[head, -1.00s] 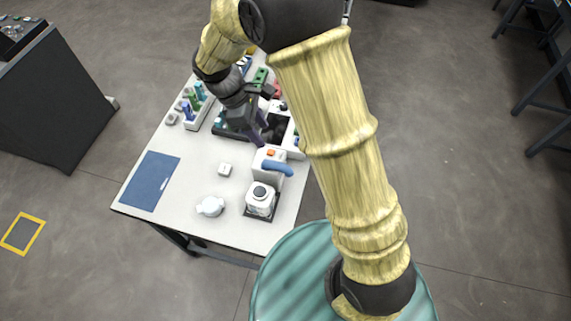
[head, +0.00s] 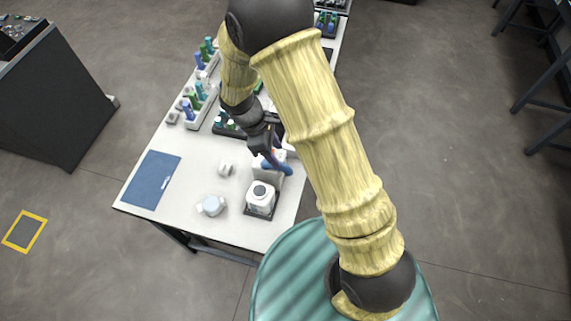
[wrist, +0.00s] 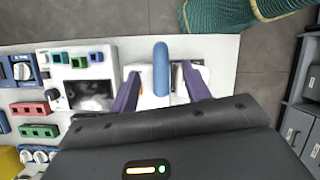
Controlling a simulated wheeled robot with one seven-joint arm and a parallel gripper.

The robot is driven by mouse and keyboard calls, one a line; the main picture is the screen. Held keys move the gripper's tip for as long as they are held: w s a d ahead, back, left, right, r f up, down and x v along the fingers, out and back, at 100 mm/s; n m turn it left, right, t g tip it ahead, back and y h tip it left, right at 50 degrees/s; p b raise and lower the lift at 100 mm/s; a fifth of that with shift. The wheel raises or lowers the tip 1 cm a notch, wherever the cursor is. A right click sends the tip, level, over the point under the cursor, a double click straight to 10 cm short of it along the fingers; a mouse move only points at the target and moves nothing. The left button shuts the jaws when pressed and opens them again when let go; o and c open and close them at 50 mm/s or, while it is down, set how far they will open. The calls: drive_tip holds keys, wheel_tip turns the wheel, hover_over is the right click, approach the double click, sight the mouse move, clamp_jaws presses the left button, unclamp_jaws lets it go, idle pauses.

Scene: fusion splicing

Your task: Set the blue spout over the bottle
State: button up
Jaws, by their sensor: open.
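The blue spout (head: 277,168) is a rounded blue bar on top of a white block, near the right edge of the table. In the wrist view the blue spout (wrist: 161,68) points away from me, between the two purple fingers. My gripper (head: 269,157) is open and empty. Its fingertips are close to the spout on either side; whether they touch it I cannot tell. The bottle is not clear in the wrist view.
A white round lidded pot (head: 211,206) and a small white block (head: 225,168) stand left of the bottle. A blue mat (head: 152,181) lies at the table's left. Racks with coloured pieces (head: 194,105) stand farther back. The front left of the table (head: 180,215) is clear.

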sight(285, 165)
drive_tip(key=p+x, duration=0.1)
drive_tip(key=x, duration=0.7)
clamp_jaws()
